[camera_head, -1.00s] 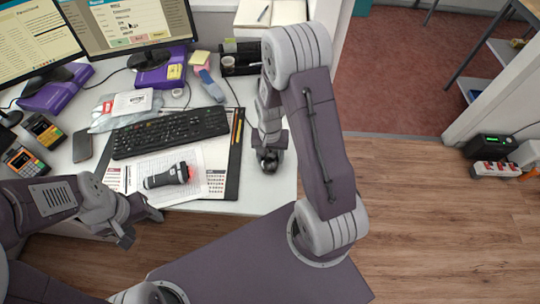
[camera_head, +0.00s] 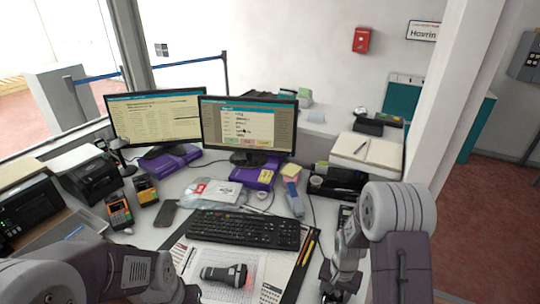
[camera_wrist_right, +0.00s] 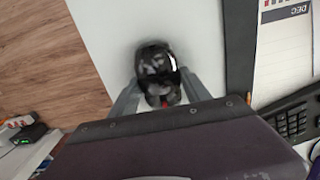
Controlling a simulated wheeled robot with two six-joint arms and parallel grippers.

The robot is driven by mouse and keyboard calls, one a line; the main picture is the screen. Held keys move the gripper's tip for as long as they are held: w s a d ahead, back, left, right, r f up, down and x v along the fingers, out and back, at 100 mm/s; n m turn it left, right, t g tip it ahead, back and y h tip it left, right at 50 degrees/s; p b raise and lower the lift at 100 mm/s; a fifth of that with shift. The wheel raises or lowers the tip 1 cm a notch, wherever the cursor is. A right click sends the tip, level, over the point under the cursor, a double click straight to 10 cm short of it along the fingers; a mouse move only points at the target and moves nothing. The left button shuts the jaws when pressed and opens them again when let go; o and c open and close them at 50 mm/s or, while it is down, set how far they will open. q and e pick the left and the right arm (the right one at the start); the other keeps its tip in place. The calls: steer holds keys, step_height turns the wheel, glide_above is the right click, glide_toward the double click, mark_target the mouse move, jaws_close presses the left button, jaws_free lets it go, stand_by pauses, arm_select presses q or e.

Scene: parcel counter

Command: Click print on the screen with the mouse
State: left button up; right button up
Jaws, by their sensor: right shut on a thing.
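The right monitor (camera_head: 249,125) shows a pop-up window with a row of small coloured buttons, green, red and yellow, near its bottom. Their labels are too small to read. A dark pointer sits just above the buttons. The black mouse (camera_wrist_right: 156,62) is on the white counter in the right wrist view. My right gripper (camera_wrist_right: 160,80) is shut on it, one finger on each side. In the head view my right gripper (camera_head: 338,288) is at the counter's front, right of the keyboard (camera_head: 245,229). My left arm shows at the lower left, its fingers out of frame.
The left monitor (camera_head: 157,117) shows a yellowish page. A handheld scanner (camera_head: 224,274) with a red glow lies on papers before the keyboard. Pens (camera_head: 308,250) lie between keyboard and my right gripper. A black desk tray (camera_head: 337,184) stands behind it.

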steer(key=shift+s, duration=0.1)
stand_by(0.4)
steer(key=shift+s+d, duration=0.35)
steer(key=shift+s, duration=0.35)
steer(key=shift+s+d, duration=0.3)
steer(key=shift+s, duration=0.35)
steer(key=shift+s+d, duration=0.35)
steer(key=shift+s, duration=0.35)
steer(key=o, duration=1.5)
step_height(320, 180, up, 9)
steer(key=shift+r+p, duration=0.1)
steer(key=shift+p, duration=1.1)
